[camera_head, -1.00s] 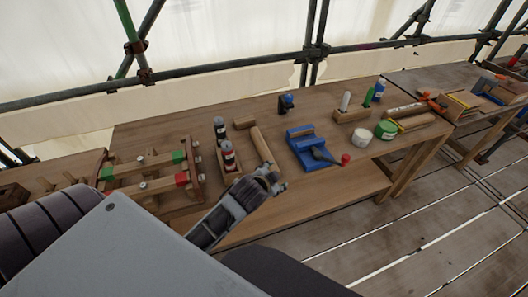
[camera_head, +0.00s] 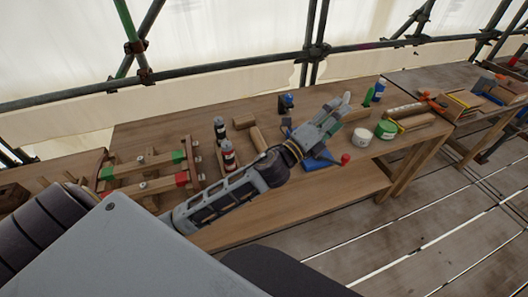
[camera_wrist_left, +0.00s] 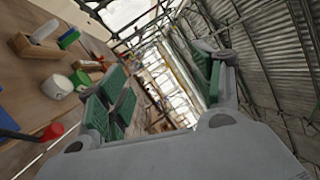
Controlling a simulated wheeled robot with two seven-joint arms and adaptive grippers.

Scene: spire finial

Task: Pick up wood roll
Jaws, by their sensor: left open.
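The wood roll does not show clearly in that view. My right gripper is not in view.
The workbench (camera_head: 330,182) also holds a blue tool (camera_head: 318,163) with a red knob, a white pot (camera_head: 361,137), a green tin (camera_head: 386,129) and a clamped rack (camera_head: 150,160) at left. Scaffold poles (camera_head: 315,40) stand behind.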

